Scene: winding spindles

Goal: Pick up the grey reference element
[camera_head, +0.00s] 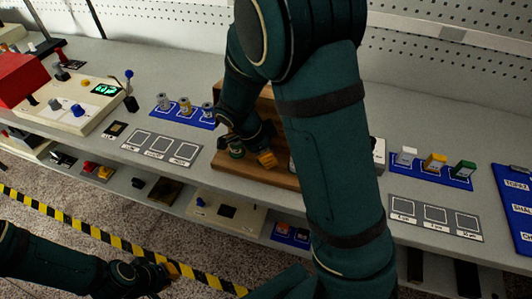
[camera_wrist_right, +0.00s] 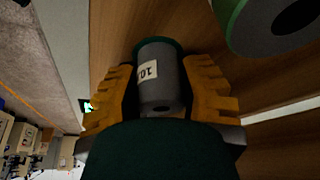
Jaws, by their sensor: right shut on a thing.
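In the right wrist view my right gripper (camera_wrist_right: 160,95) has its orange fingers on both sides of a grey cylinder, the grey reference element (camera_wrist_right: 158,75), and is shut on it. The element has a white label reading about "10", a small hole in its near end and a dark green rim at its far end. In the head view my right gripper (camera_head: 258,152) is low over a wooden board (camera_head: 285,180), and my arm hides much of it. My left gripper (camera_head: 165,275) is at the lower left, away from the table; its finger opening is unclear.
Another green-rimmed grey piece (camera_wrist_right: 275,22) is close by at the upper right of the wrist view. A blue tray (camera_head: 188,120) with small spindles lies left of the board. A blue tray (camera_head: 425,173) with white, yellow and green blocks lies to the right. A console (camera_head: 70,105) stands far left.

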